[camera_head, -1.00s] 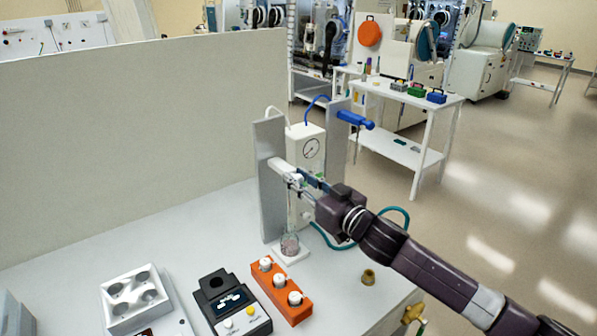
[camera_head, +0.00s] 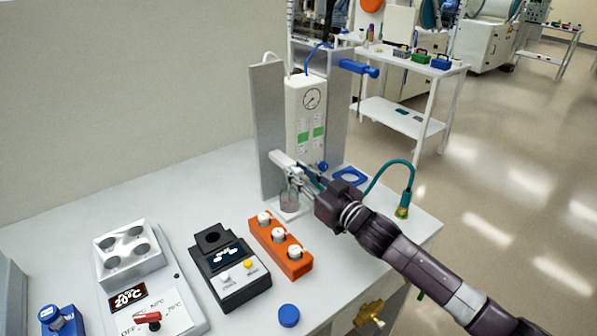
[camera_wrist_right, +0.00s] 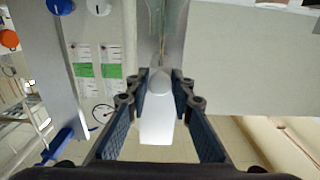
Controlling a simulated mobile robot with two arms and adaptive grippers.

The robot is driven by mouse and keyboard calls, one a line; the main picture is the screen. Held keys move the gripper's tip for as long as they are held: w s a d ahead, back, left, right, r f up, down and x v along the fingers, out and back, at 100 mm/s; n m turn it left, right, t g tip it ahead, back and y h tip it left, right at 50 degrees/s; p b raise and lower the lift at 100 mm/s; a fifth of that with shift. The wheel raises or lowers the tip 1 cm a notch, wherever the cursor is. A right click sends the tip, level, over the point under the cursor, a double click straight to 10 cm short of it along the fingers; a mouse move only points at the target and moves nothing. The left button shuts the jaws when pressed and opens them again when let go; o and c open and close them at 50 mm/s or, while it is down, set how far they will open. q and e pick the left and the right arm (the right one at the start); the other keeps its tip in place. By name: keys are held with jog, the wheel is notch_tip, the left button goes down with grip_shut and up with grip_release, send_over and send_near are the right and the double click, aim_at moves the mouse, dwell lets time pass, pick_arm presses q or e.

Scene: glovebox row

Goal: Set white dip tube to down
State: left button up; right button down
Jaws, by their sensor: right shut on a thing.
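The white dip tube's holder (camera_head: 283,159) sits low on the grey upright panel (camera_head: 267,125), just above a small glass vial (camera_head: 290,198) on a white base. My right gripper (camera_head: 300,178) is shut on the white piece. The right wrist view shows this white piece (camera_wrist_right: 158,128) between the fingers of my right gripper (camera_wrist_right: 160,90). The thin lower tube and its tip are hard to make out, and I cannot tell how deep it reaches into the vial. My left gripper is not in view.
An orange rack (camera_head: 281,249) with white-capped vials, a black device (camera_head: 229,270), a white four-hole block (camera_head: 127,255) and a blue cap (camera_head: 288,315) are on the bench. A teal hose (camera_head: 386,168) lies behind my right arm.

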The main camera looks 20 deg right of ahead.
jog(key=c, duration=1.8)
grip_release()
jog(key=v, duration=1.2)
